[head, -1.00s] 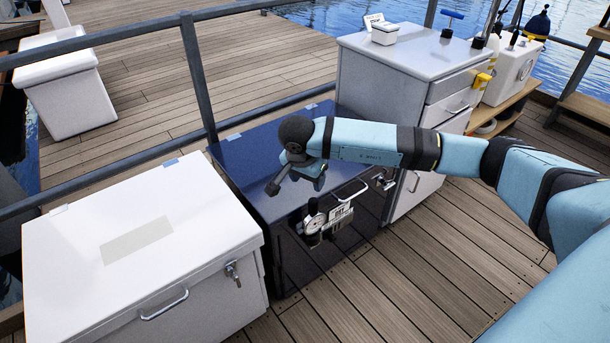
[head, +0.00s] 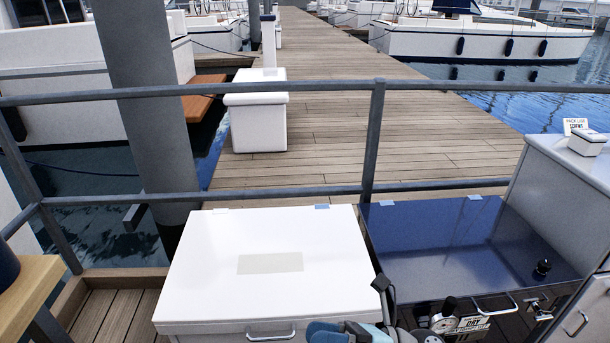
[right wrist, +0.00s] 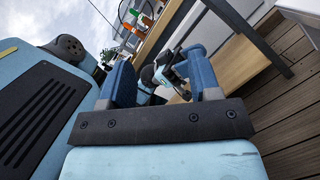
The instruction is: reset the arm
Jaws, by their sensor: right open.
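My right gripper (right wrist: 160,65) is open in the right wrist view, its two blue fingers apart. I see nothing held between them; a light blue and black mechanical part (right wrist: 170,75) shows in the gap farther off, and I cannot tell whether it belongs to my other arm. In the head view, blue and black parts of my arm (head: 350,332) show at the bottom edge, in front of the white chest and the dark blue chest. Its fingertips cannot be made out there. My left gripper cannot be identified in either view.
A closed white chest (head: 215,285) and a closed dark blue chest (head: 450,245) stand side by side before a metal railing (head: 372,140). A grey cabinet (head: 570,190) is at right, a wooden surface (head: 30,280) at left.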

